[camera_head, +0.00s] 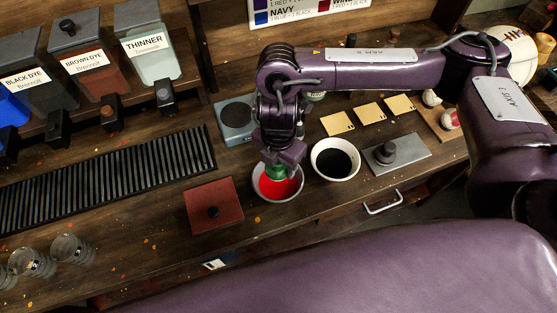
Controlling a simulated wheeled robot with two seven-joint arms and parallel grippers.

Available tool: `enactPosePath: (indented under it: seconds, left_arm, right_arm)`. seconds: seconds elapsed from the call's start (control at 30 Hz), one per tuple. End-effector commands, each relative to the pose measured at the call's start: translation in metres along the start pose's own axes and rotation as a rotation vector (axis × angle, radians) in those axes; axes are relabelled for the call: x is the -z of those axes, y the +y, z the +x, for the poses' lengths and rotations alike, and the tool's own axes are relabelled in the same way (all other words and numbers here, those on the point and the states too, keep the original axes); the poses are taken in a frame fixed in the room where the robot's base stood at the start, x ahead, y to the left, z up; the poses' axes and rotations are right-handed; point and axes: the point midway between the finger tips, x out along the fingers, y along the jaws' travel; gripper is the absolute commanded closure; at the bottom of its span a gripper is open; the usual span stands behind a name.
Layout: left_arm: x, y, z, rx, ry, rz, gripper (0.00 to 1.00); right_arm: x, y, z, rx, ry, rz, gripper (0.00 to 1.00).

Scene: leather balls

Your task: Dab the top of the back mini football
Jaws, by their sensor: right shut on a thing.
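My right gripper (283,156) points down over a white bowl of red liquid (258,188). It is shut on a green dauber (275,172), whose lower end is at or in the red liquid; I cannot tell how deep. Two small pale balls with red marks sit on a wooden board at the right, partly beside my arm. The back ball (432,97) is farther away, and the front ball (449,120) is nearer my arm; they appear to be the mini footballs. My left gripper is not in view.
A white bowl of black liquid (334,160) stands right of the red one. A grey plate with a knob (405,155), a dark red lidded box (213,205), pale yellow squares (368,113) and a grey device (234,121) lie around. Glasses (70,250) stand at left.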

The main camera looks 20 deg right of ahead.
Motion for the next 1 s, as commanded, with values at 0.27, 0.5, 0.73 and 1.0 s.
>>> enactPosePath:
  seconds: [0.27, 0.5, 0.73, 1.0]
  left_arm:
    - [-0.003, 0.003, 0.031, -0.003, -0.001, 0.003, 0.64]
    - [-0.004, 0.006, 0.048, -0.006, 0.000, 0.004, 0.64]
    - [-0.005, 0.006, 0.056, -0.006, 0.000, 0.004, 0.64]
    - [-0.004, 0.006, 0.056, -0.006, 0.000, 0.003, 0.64]
  right_arm:
    - [0.000, 0.000, 0.031, 0.001, 0.000, 0.002, 0.63]
    - [0.000, 0.000, 0.055, 0.001, 0.001, 0.002, 0.63]
    - [0.000, 0.000, 0.068, 0.000, 0.000, 0.002, 0.63]
    - [0.000, 0.000, 0.069, 0.000, 0.000, 0.001, 0.63]
